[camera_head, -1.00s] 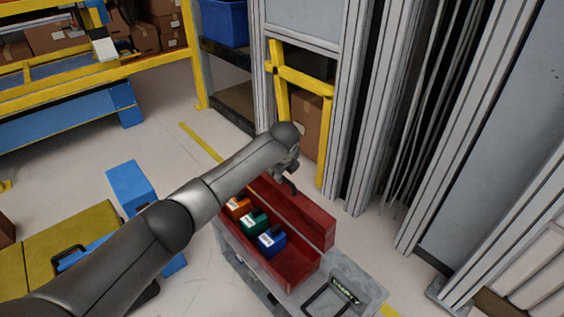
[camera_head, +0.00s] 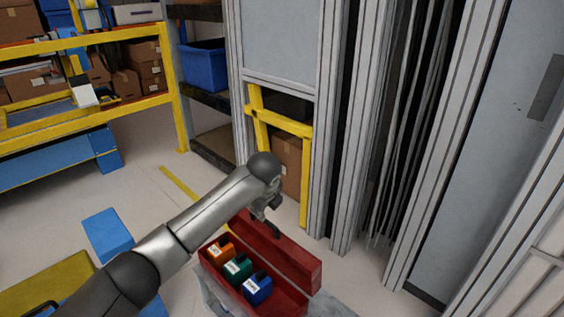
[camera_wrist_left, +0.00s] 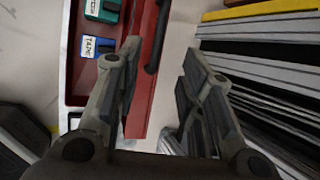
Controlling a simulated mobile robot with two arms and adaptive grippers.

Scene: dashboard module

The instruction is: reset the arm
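My left arm reaches in from the left in the head view. Its gripper (camera_head: 268,221) hangs at the far side of a red tray (camera_head: 292,262), near the tray's back wall. The red tray's wall (camera_wrist_left: 147,85) shows beyond the fingers. An orange box (camera_head: 219,249), a green box (camera_head: 237,268) and a blue box (camera_head: 257,288) stand in a row in the tray. My right gripper is in neither view.
The tray rests on a grey cart (camera_head: 335,303). A grey metal frame (camera_head: 325,150) and a yellow frame (camera_head: 283,123) stand close behind. A blue bin (camera_head: 204,66) sits on a shelf.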

